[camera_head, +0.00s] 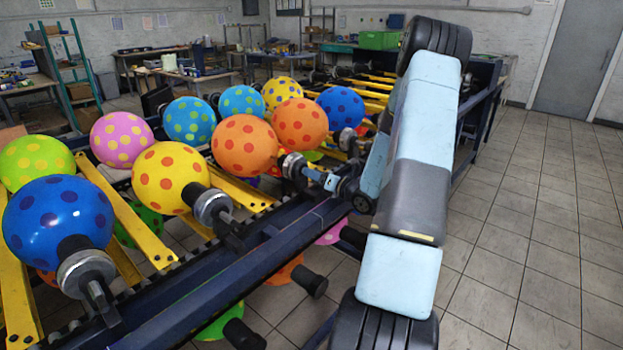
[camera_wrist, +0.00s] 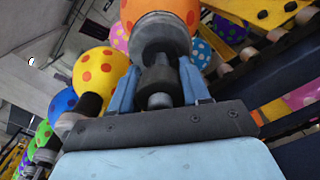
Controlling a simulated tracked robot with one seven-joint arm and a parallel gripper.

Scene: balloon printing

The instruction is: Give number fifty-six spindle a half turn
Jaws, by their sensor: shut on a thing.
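An orange balloon with red dots (camera_head: 244,146) sits on a dark and grey spindle (camera_head: 292,165) on the machine's near side. My gripper (camera_head: 328,181) is at the outer end of that spindle. In the wrist view, my gripper (camera_wrist: 160,88) has its two light blue fingers on either side of the dark spindle stub (camera_wrist: 157,80) and is shut on it. The orange balloon (camera_wrist: 160,10) is straight beyond, cut by the top edge. I cannot read any number on the spindle.
A yellow balloon (camera_head: 170,178) and a blue balloon (camera_head: 58,222) stand on neighbouring spindles to the left. The dark blue machine rail (camera_head: 230,270) runs along the near side. More balloons hang below it. Tiled floor (camera_head: 520,240) is clear at the right.

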